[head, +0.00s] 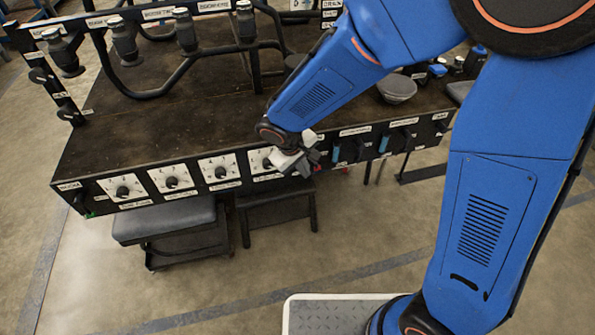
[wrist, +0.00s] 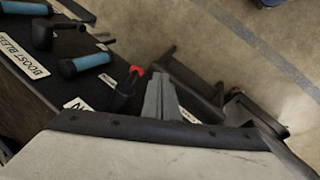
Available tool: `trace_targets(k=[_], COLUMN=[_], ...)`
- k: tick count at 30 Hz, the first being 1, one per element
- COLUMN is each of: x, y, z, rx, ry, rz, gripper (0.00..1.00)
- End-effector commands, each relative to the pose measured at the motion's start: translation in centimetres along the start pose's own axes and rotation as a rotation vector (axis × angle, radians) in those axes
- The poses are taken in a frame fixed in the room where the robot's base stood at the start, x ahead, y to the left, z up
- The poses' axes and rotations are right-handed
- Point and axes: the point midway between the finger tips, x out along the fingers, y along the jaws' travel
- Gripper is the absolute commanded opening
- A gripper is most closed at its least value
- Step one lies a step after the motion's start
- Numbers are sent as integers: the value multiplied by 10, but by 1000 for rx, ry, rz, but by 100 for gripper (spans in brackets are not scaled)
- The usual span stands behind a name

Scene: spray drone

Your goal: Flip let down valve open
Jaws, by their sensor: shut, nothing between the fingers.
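The front panel (head: 270,183) of the dark bench carries dials and several lever valves. I cannot read which label marks the let down valve. In the wrist view a black valve with a red tip (wrist: 122,92) sits beside the fingers, next to a label partly hidden by my gripper. My gripper (head: 312,160) is at the panel in the head view, between the dials and the blue-handled levers. Its fingers (wrist: 162,97) are shut and empty, close to the black valve. I cannot tell whether they touch it.
A blue-handled lever (wrist: 85,65) sits near a "BOOST BLEE..." label (wrist: 26,58). Other blue handles (head: 383,143) line the panel to the right. A grey bowl (head: 396,88) stands on the bench. A grey stool (head: 165,220) stands below. Open floor lies in front.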

Motion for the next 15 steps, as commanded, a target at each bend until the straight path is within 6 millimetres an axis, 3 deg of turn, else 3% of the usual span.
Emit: trace_targets(k=[15], x=[4], y=[10], z=[-1], rx=[-1], ry=[0], rz=[0], gripper=[0])
